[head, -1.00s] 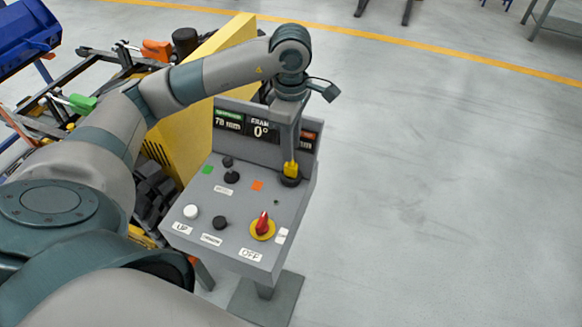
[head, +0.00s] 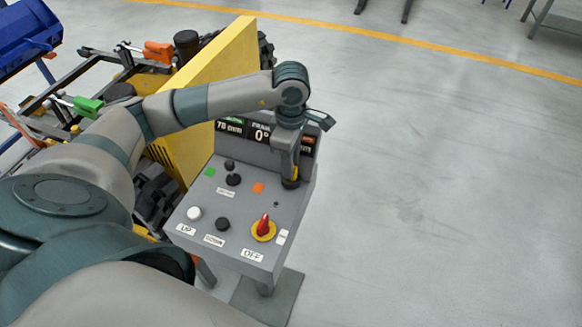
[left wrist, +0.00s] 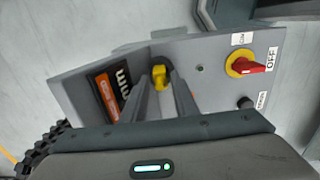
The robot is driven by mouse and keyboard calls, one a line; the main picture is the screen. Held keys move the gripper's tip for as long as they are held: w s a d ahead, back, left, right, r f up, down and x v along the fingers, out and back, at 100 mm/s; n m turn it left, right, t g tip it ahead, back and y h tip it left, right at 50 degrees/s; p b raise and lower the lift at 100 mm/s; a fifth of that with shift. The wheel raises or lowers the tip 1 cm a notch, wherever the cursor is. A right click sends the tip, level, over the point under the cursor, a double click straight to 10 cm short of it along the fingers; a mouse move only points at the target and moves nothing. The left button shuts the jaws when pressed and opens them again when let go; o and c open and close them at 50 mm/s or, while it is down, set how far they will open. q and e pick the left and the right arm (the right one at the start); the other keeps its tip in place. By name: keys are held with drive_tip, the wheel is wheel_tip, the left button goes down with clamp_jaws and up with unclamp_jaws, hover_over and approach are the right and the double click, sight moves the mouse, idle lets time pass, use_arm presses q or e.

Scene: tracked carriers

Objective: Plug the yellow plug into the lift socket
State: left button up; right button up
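The yellow plug (head: 295,171) stands at the right of the grey control panel (head: 205,240), in a dark round holder, mostly hidden by my left gripper (head: 290,178). The left wrist view shows the plug (left wrist: 159,77) between the tips of my two fingers (left wrist: 162,86), which stand apart with a gap beside it. A firm hold does not show. No socket is clearly labelled as the lift's; a small dark round fitting (head: 276,204) is on the panel nearer the red switch, also in the left wrist view (left wrist: 200,68). My right gripper is not in view.
The panel carries a red-and-yellow rotary switch (head: 263,229) by an OFF label, a white button (head: 194,214), a black button (head: 222,224) and a black joystick (head: 233,179). A display stands behind. A yellow plate (head: 205,95) rises left; floor at right is clear.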

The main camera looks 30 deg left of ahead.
use_arm(q)
clamp_jaws()
drive_tip(key=shift+r, duration=0.1)
idle(0.3)
drive_tip(key=shift+r+b, duration=0.5)
drive_tip(key=r+b, duration=0.2)
drive_tip(key=r, duration=0.1)
drive_tip(key=shift+s+d, duration=0.15)
drive_tip(key=shift+s, duration=0.15)
drive_tip(key=s+d+r+b, duration=0.2)
drive_tip(key=s+r, duration=0.4)
drive_tip(key=s, duration=0.4)
drive_tip(key=shift+s+d+r+b, duration=0.2)
drive_tip(key=shift+d+r+b, duration=0.2)
drive_tip(key=shift+d, duration=0.4)
